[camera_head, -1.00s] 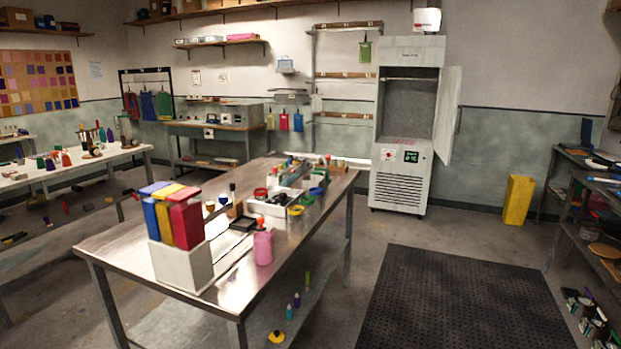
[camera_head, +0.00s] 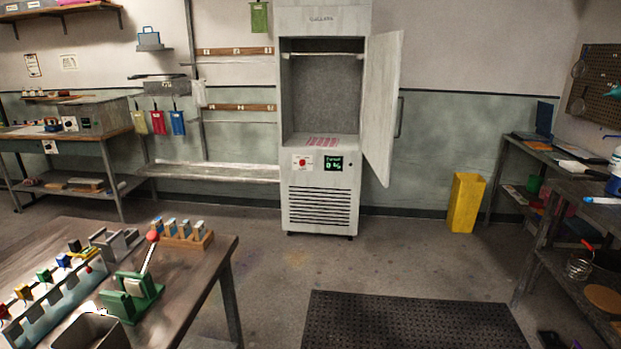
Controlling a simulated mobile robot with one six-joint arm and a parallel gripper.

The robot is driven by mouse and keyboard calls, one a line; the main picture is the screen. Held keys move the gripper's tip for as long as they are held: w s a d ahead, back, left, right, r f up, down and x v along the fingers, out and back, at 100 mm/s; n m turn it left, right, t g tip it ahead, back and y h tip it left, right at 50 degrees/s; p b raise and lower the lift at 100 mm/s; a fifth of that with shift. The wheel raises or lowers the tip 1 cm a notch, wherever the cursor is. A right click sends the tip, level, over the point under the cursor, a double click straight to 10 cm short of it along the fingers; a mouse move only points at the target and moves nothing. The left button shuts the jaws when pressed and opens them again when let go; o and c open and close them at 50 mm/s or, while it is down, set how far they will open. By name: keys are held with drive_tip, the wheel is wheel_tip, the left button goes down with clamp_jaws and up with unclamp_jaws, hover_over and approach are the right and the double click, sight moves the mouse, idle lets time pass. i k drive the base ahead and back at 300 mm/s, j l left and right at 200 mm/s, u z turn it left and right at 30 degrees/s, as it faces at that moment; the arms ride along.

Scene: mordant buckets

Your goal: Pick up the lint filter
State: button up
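I cannot make out a lint filter for sure in this view. A tall grey drying cabinet (camera_head: 320,170) stands against the back wall with its door (camera_head: 381,110) swung open to the right. Its inside looks empty apart from a rail (camera_head: 322,54) near the top. Red markings (camera_head: 322,141) show on the ledge below the opening. Below them are a red control (camera_head: 302,162) and a lit green display (camera_head: 333,163), with a dark louvred grille (camera_head: 320,207) lower down. My gripper is not in view.
A black floor mat (camera_head: 415,322) lies at the bottom. A yellow bin (camera_head: 466,202) and dark shelving (camera_head: 560,220) stand right. Floor before the cabinet is clear.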

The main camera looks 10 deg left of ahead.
sight(153, 38)
drive_tip(key=i+j+u, duration=0.2)
drive_tip(key=i, duration=0.35)
drive_tip(key=i+l+u, duration=0.15)
drive_tip(key=i, duration=0.35)
drive_tip(key=i+u, duration=0.2)
drive_tip(key=i, duration=0.35)
drive_tip(key=i+l+u, duration=0.15)
drive_tip(key=i, duration=0.4)
drive_tip(key=i+l+u, duration=0.2)
drive_tip(key=i, duration=0.3)
drive_tip(key=i+l+u, duration=0.15)
drive_tip(key=i+l, duration=0.2)
drive_tip(key=i, duration=0.15)
